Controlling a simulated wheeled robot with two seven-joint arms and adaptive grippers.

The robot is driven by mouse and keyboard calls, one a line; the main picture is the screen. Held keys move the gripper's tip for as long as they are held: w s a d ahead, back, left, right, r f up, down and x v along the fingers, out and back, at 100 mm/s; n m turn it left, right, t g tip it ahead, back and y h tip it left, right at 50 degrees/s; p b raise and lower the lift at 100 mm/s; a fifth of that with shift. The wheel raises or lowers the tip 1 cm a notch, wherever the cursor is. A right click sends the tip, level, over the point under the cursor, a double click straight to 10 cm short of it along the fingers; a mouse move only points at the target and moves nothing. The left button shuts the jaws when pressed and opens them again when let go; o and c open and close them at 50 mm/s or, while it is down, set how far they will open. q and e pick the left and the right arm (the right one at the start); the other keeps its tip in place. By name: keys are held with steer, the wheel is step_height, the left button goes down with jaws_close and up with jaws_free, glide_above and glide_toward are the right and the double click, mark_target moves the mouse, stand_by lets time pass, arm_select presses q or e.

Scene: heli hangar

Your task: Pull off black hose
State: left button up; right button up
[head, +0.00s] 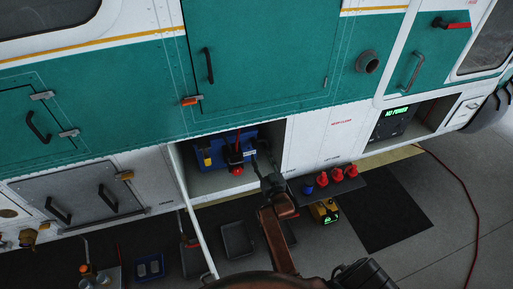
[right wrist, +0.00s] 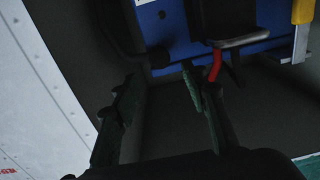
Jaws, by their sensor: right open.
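A blue unit (head: 226,152), with yellow, red and black parts, sits inside an open compartment (head: 222,181) low in the teal and white vehicle side. In the right wrist view, its blue face (right wrist: 185,47) fills the top. A dark curved tube, which looks like the black hose (right wrist: 118,42), runs down at the upper left and ends against the blue face. My right gripper (head: 262,163) reaches into the right side of the compartment. In the right wrist view, its fingers (right wrist: 158,80) are apart with nothing between them, below the tube. My left gripper is not in view.
The compartment's open white door (head: 198,232) hangs at the left. A dark shelf (head: 343,186) with red and blue caps juts out at the right, above a yellow device (head: 324,212). Trays (head: 237,240) lie on the floor. The compartment walls are close around the gripper.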

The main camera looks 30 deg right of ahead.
mark_target(256, 146)
steer(key=x, duration=0.6)
steer(key=shift+w, duration=0.15)
steer(key=shift+w+f, duration=0.1)
steer(key=shift+w, duration=0.35)
steer(key=shift+d, duration=0.1)
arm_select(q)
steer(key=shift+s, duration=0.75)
arm_select(e)
jaws_close()
